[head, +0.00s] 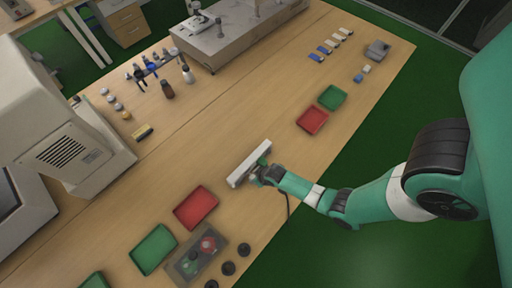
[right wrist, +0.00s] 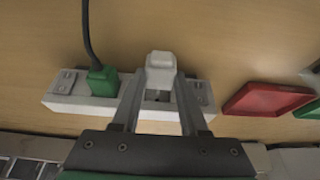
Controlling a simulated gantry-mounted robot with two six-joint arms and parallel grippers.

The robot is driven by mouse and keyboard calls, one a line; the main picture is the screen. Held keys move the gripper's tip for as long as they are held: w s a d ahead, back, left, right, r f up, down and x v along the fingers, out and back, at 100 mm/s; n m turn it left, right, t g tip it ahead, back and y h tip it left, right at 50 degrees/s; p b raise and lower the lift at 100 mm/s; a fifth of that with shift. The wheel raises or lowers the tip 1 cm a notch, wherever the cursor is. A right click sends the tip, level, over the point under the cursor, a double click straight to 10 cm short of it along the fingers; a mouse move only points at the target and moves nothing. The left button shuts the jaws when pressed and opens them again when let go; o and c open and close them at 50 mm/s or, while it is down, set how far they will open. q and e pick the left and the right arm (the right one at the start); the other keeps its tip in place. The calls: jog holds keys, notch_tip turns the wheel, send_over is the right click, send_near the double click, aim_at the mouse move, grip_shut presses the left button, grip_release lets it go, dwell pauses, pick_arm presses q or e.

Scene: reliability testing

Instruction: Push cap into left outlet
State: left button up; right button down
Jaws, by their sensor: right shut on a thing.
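A long white outlet strip (head: 236,179) lies on the wooden table in the middle of the head view. It also shows in the right wrist view (right wrist: 66,88), with a green plug (right wrist: 102,82) and black cable on its left part. My right gripper (head: 264,174) is over the strip. In the right wrist view its fingers (right wrist: 160,76) are shut on a white cap (right wrist: 160,62). The cap is in front of the strip's right part, near a socket. I cannot tell whether the cap touches the strip. The gripper hides part of the strip in the head view. My left gripper is not in view.
Red trays (head: 312,121) (head: 196,208) and green trays (head: 332,97) (head: 153,250) lie on both sides of the strip. A grey box (head: 184,270) and several black discs (head: 228,268) are at the front. A beige machine (head: 75,145) stands left.

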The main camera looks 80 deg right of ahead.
aim_at(250, 174)
jog(key=shift+w+d, duration=0.3)
jog(key=shift+w, duration=0.3)
dwell(0.3)
dwell(1.1)
jog(key=shift+w+d, duration=0.25)
jog(key=shift+w, duration=0.3)
dwell(1.2)
jog(key=shift+w+d, duration=0.25)
jog(key=shift+w, duration=0.15)
dwell(0.6)
jog(key=shift+c, duration=1.8)
grip_release()
